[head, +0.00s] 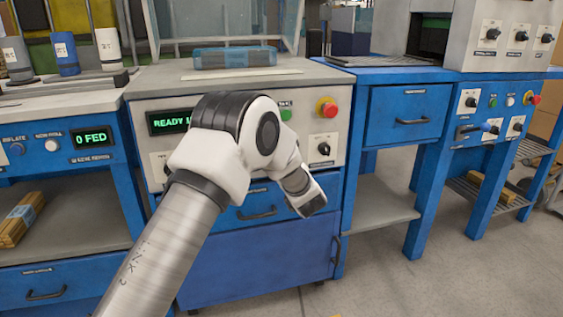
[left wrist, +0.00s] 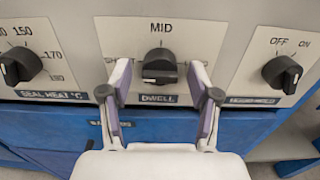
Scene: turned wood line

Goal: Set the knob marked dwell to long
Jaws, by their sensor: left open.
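The dwell knob (left wrist: 160,66) is black and sits on a pale plate, with MID printed above it and a DWELL label (left wrist: 158,99) below. Which setting it points to is not clear, and the markings at its sides are mostly covered by my fingers. My left gripper (left wrist: 160,78) is open, with one finger on each side of the knob; whether either touches it I cannot tell. In the head view my left arm (head: 240,140) reaches across the machine front and hides the dwell knob and my gripper. My right gripper is in neither view.
A seal heat knob (left wrist: 20,66) is to the left and an OFF/ON knob (left wrist: 285,72) to the right. A red stop button (head: 327,107) and green button (head: 286,114) sit above. A READY display (head: 168,121) is partly covered by my arm. Blue drawers lie below.

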